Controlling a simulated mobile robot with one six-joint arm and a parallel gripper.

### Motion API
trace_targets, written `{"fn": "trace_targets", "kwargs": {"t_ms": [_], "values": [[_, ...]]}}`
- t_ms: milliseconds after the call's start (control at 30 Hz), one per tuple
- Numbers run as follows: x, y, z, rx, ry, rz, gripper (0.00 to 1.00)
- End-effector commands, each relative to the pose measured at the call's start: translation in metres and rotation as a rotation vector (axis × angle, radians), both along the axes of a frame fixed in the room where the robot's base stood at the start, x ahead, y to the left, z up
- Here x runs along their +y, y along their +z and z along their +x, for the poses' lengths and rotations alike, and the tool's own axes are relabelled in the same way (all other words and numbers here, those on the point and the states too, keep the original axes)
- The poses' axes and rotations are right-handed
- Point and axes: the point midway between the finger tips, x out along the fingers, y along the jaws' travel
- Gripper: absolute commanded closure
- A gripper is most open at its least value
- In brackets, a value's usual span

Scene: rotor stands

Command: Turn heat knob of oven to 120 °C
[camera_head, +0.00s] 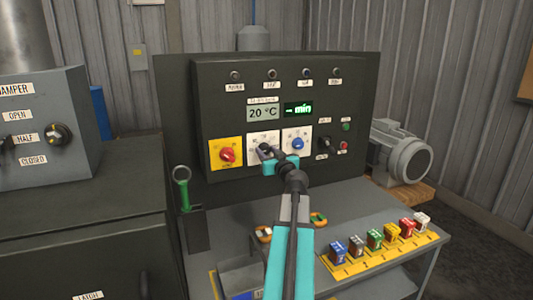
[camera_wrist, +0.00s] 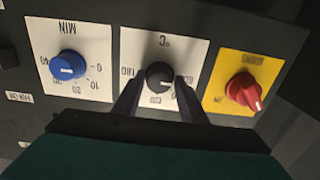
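The heat knob (camera_wrist: 159,75) is black and round, on a white plate (camera_wrist: 165,45) marked °C. The wrist view shows the panel upside down. My gripper (camera_wrist: 159,86) has one finger on each side of the knob, with a narrow gap seeming to show at each side. I cannot tell how far the tips reach past the knob's face. In the head view my gripper (camera_head: 268,154) is at the panel and partly hides the heat knob (camera_head: 262,149). The oven display (camera_head: 263,113) reads 20 °C.
Beside the heat knob are a red knob (camera_wrist: 245,91) on a yellow plate and a blue minute knob (camera_wrist: 68,66). A green timer display (camera_head: 298,110) sits above. Colored blocks (camera_head: 375,239) stand on the bench below. A damper box (camera_head: 45,130) is at left, a motor (camera_head: 400,150) at right.

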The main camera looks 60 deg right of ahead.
Motion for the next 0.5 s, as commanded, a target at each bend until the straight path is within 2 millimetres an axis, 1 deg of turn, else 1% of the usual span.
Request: {"fn": "trace_targets", "kwargs": {"t_ms": [33,133,167,200,500], "values": [[0.0,0.0001,-0.0001,0.0,0.0,0.0,0.71],[0.0,0.0001,-0.0001,0.0,0.0,0.0,0.88],[0.0,0.0001,-0.0001,0.0,0.0,0.0,0.91],[0.0051,0.0001,0.0003,0.0,0.002,0.0,0.91],[0.0009,-0.0008,0.0006,-0.014,0.003,0.018,0.9]]}}
